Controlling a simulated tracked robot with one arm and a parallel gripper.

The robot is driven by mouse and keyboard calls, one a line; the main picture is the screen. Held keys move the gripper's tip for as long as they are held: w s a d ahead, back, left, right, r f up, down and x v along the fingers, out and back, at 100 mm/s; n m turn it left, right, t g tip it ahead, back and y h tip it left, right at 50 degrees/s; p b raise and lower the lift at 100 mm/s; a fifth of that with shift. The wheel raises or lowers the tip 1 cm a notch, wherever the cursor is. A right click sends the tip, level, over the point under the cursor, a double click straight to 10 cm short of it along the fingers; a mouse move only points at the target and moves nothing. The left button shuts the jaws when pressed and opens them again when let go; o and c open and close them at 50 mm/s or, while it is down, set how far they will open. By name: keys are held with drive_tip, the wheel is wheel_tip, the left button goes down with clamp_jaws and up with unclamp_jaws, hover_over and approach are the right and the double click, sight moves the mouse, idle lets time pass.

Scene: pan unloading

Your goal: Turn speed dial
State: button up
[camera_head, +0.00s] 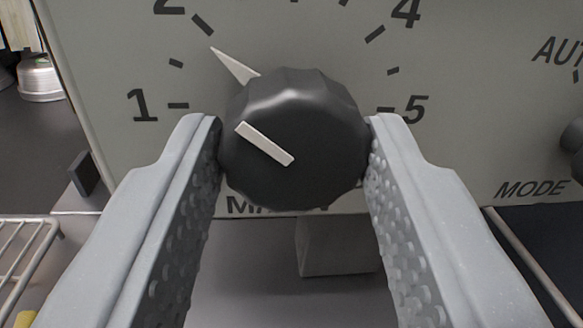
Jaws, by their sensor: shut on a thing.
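The speed dial (295,110) is a black ribbed knob with a white line on its face and a white pointer behind it. It sits on a grey-green control panel (110,50) in the middle of the view. The pointer (234,65) points up and left, between the marks for 1 and 2 and nearer to 2. My gripper (295,140) is shut on the dial, one finger on its left side and one on its right. The lettering under the dial is mostly hidden by the knob and fingers.
A second dark knob (573,135), near the words AUTO and MODE, is cut off at the right edge. A wire rack (25,250) lies at the lower left. A metal container (40,78) stands at the upper left. A grey block (336,245) is below the panel.

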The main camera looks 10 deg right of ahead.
drive_tip(key=n+b, duration=0.7)
drive_tip(key=shift+d+f+t, duration=0.1)
drive_tip(key=shift+f+t, duration=0.15)
drive_tip(key=shift+t, duration=0.15)
drive_tip(key=n+y+b, duration=0.1)
drive_tip(key=n+b, duration=0.4)
drive_tip(key=n, duration=0.1)
drive_tip(key=shift+n, duration=0.3)
drive_tip(key=o, duration=1)
drive_tip(key=shift+r, duration=0.1)
